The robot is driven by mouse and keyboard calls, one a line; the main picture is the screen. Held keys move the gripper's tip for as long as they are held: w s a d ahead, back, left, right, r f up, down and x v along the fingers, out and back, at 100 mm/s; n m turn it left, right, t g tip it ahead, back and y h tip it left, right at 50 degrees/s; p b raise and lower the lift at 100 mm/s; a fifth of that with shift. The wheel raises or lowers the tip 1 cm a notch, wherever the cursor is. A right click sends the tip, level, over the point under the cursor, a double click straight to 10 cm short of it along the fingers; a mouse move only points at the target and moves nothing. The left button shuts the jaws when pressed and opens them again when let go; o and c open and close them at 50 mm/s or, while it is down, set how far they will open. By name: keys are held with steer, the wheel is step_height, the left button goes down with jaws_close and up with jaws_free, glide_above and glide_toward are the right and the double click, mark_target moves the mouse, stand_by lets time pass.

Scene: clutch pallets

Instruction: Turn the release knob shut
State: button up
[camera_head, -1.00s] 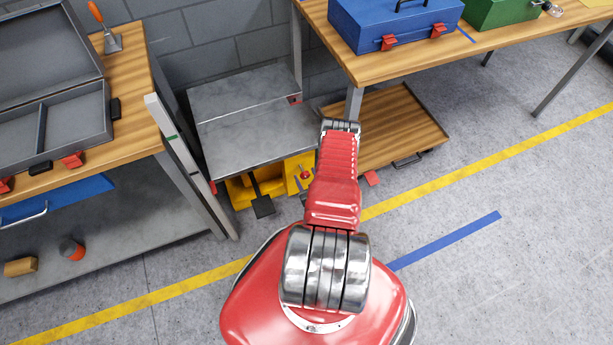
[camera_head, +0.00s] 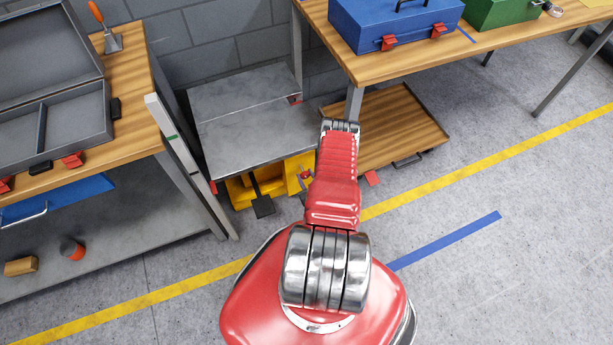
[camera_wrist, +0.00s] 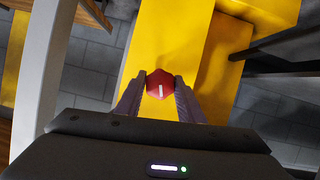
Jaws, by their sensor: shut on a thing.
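The release knob (camera_wrist: 160,83) is red with a white line on its face, and it sits on the yellow body (camera_wrist: 165,40) of the lift table. In the wrist view my gripper (camera_wrist: 160,86) is shut on the knob, one finger on each side. The white line points down the picture, nearly upright. In the head view the knob (camera_head: 306,175) is a small red spot beside my red arm, and my gripper is mostly hidden there.
The grey table top (camera_head: 245,110) stands above the yellow base, with a black pedal (camera_head: 263,207) in front. A bench with an open grey case is at left. The floor in front is clear.

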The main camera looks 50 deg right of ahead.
steer(key=shift+d, duration=0.15)
steer(key=shift+s+d+m+t+y, duration=0.1)
steer(key=shift+m+t+y, duration=0.45)
steer(key=shift+m, duration=0.85)
steer(key=o, duration=1.1)
steer(key=shift+y, duration=0.25)
steer(key=shift+c, duration=0.2)
steer(key=shift+s, duration=0.1)
steer(key=v, duration=1.3)
steer(key=shift+s+a+r, duration=0.2)
steer(key=shift+a, duration=0.05)
steer(key=shift+f, duration=0.1)
